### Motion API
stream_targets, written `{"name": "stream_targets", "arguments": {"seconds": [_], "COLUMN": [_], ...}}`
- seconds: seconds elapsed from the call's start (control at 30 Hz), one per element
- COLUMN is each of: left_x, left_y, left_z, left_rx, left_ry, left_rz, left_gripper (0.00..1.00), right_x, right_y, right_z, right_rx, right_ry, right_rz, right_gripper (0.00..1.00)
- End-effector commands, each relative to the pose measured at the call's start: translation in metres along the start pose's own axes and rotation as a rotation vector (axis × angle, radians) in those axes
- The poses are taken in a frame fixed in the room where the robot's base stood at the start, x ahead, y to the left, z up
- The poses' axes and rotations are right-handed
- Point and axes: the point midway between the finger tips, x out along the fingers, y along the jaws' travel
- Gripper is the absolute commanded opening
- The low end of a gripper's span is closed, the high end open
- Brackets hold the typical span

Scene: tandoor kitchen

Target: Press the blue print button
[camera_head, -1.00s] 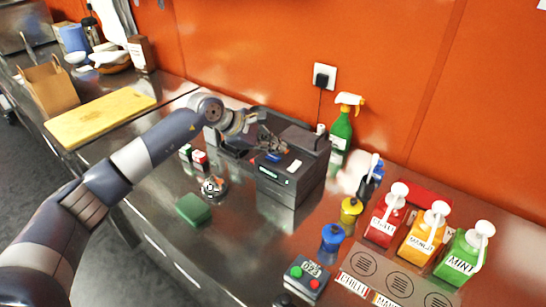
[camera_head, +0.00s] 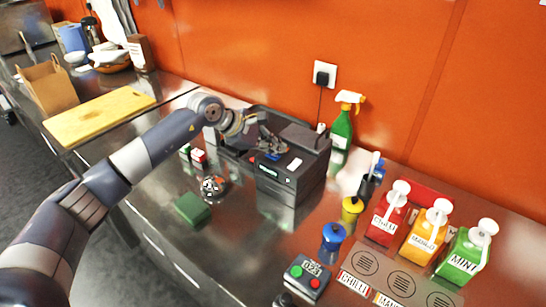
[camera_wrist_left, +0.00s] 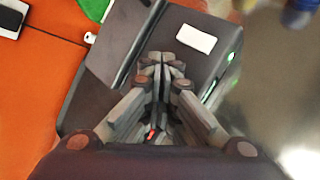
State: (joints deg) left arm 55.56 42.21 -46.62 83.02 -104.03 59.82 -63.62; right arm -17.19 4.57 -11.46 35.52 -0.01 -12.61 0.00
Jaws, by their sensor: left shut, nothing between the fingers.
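The blue print button (camera_head: 273,156) is on the top of the black printer (camera_head: 290,177), left of a white patch. My left gripper (camera_head: 270,149) is shut and empty, its fingertips just above or at the button; I cannot tell whether they touch it. In the left wrist view, the shut fingertips (camera_wrist_left: 162,62) point at the printer's top (camera_wrist_left: 205,63), beside the white patch (camera_wrist_left: 195,38). The blue button is hidden behind the fingers there. My right gripper is not in view.
A round metal object (camera_head: 213,186) and a green block (camera_head: 193,208) lie in front. Red, orange and green sauce dispensers (camera_head: 426,237) stand at the right. A keypad box (camera_head: 306,278) with green and red buttons is nearer.

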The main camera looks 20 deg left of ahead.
Motion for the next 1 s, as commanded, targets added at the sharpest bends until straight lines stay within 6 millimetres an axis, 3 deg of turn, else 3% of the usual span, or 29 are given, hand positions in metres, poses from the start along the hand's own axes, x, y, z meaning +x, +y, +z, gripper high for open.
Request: {"name": "stream_targets", "arguments": {"seconds": [1.0], "left_x": [0.005], "left_y": [-0.0037], "left_z": [-0.0038], "left_rx": [0.0], "left_ry": [0.0], "left_rz": [0.0], "left_gripper": [0.0], "right_x": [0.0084], "right_y": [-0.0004], "right_z": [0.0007], "right_rx": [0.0], "right_ry": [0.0], "right_rz": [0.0], "right_gripper": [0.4]}}
